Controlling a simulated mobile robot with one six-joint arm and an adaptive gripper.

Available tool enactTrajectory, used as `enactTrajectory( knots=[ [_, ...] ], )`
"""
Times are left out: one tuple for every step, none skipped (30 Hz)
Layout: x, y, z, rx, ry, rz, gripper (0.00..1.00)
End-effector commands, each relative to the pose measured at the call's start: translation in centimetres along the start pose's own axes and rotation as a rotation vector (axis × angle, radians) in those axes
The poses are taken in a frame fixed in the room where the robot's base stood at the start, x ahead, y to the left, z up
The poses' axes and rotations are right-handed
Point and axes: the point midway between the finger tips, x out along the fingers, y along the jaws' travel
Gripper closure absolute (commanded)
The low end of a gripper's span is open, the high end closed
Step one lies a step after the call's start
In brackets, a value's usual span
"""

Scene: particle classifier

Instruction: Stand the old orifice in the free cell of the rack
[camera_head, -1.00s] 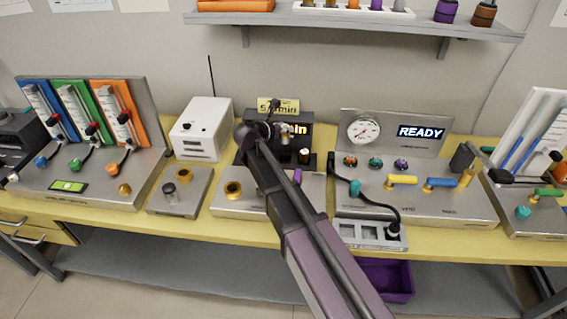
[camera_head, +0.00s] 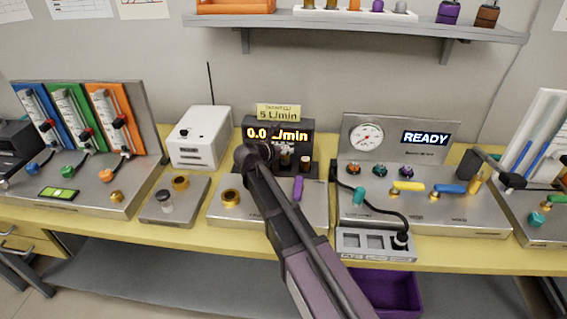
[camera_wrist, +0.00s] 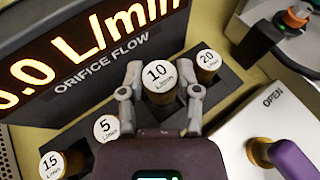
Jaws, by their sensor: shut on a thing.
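My gripper (camera_wrist: 162,88) is shut on the orifice marked 10 L/min (camera_wrist: 158,76), a cylinder with a white round top. The orifice stands about upright over the dark rack (camera_wrist: 232,80), in line between the orifices marked 5 (camera_wrist: 108,127) and 20 (camera_wrist: 208,60). Its top looks larger than theirs. Its foot is hidden, so I cannot tell whether it is seated in a cell. The orifice marked 15 (camera_wrist: 52,165) is at lower left. In the head view, my gripper (camera_head: 268,152) is at the rack below the lit display, and my arm hides part of it.
The flow display (camera_head: 262,132) reads 0.0 L/min just behind the rack. A purple lever (camera_head: 298,188) stands close to its right, by the word OPEN. A white box (camera_head: 200,138) is left, and the READY panel (camera_head: 395,140) is right. A shelf (camera_head: 350,24) hangs above.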

Motion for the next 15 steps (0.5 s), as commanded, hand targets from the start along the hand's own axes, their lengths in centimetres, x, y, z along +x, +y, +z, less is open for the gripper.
enactTrajectory(
  knots=[
    [0.04, 0.02, -0.13, 0.0, 0.0, 0.0, 1.0],
    [0.03, 0.02, -0.12, 0.0, 0.0, 0.0, 1.0],
    [0.02, 0.02, -0.1, 0.0, 0.0, 0.0, 1.0],
    [0.01, 0.03, -0.09, 0.0, 0.0, 0.0, 1.0],
    [0.0, 0.03, -0.07, 0.0, 0.0, 0.0, 1.0],
    [-0.01, 0.03, -0.06, 0.0, 0.0, 0.001, 1.0],
    [-0.02, 0.04, -0.06, 0.0, 0.0, 0.001, 1.0],
    [-0.02, 0.04, -0.06, -0.001, 0.0, 0.001, 1.0],
    [-0.03, 0.04, -0.07, -0.001, 0.0, 0.001, 1.0],
    [-0.03, 0.05, -0.08, -0.001, 0.0, 0.001, 1.0],
    [-0.02, 0.05, -0.1, -0.001, 0.0, 0.001, 1.0],
    [0.0, 0.06, -0.17, -0.001, 0.0, 0.001, 1.0],
    [0.03, 0.05, -0.25, -0.001, 0.0, 0.001, 1.0],
    [0.07, 0.06, -0.35, -0.001, 0.0, 0.001, 1.0],
    [0.14, 0.06, -0.54, -0.001, 0.0, 0.001, 1.0]
  ],
)
